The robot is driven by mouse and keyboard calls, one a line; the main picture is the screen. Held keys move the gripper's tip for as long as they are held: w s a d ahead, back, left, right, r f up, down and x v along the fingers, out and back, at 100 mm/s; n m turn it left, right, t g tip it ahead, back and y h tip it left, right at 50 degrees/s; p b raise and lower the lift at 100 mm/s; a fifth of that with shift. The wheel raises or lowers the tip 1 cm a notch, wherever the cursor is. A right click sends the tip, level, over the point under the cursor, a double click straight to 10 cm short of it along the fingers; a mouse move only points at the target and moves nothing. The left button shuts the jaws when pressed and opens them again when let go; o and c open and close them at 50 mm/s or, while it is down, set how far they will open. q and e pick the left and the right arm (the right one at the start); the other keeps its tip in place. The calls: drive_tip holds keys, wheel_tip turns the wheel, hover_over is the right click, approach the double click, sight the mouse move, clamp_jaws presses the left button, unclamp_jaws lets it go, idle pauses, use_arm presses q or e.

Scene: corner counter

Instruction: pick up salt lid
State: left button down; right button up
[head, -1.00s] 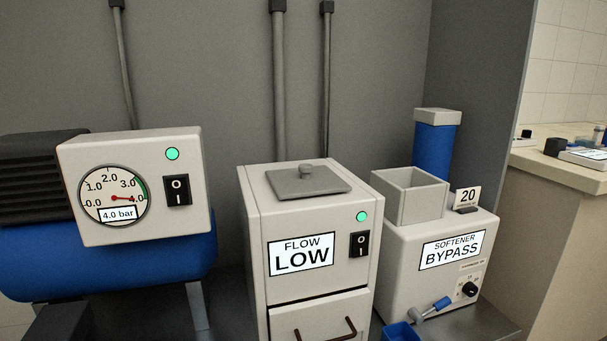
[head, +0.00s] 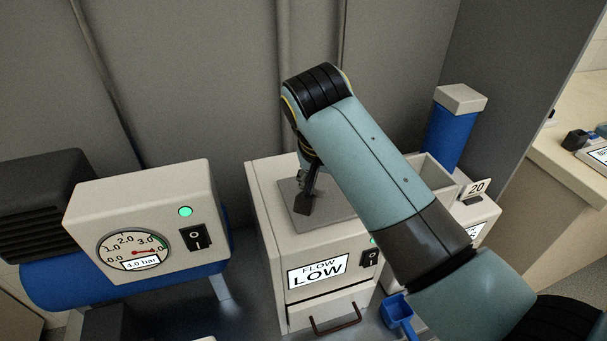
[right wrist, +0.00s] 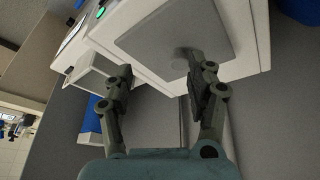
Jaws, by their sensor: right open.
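The salt lid (head: 335,222) is a flat grey square plate with a round knob, lying on top of the white unit marked FLOW LOW. In the right wrist view the lid (right wrist: 150,38) and its knob (right wrist: 180,62) show beyond the fingers. My right gripper (head: 308,197) is over the lid, where it hides the knob in the head view. In the right wrist view its fingers (right wrist: 158,78) are spread, with the knob close to the right-hand finger; whether they touch I cannot tell. My left gripper is not in view.
The softener (head: 480,212), with an open box (head: 437,170) and a blue cylinder (head: 450,135), stands right of the FLOW unit. My right arm partly hides it. A gauge unit (head: 145,205) stands left. A blue scoop or tray (head: 398,310) lies in front.

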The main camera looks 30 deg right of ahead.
drive_tip(key=w+a+r+m, duration=0.1)
drive_tip(key=w+r+m, duration=0.1)
drive_tip(key=w+r, duration=0.15)
hover_over(320, 186)
drive_tip(key=a, duration=0.2)
drive_tip(key=f, duration=0.5)
drive_tip(key=shift+s+d, duration=0.1)
drive_tip(key=shift+s, duration=0.25)
drive_tip(key=shift+s+p+x, duration=0.1)
drive_tip(key=shift+p+x, duration=0.2)
drive_tip(key=shift+x, duration=1)
drive_tip(key=shift+s+p+x, duration=0.15)
drive_tip(key=shift+p+x, duration=0.15)
drive_tip(key=shift+x, duration=1.05)
drive_tip(key=shift+d+h, duration=0.1)
drive_tip(key=shift+h, duration=0.2)
clamp_jaws()
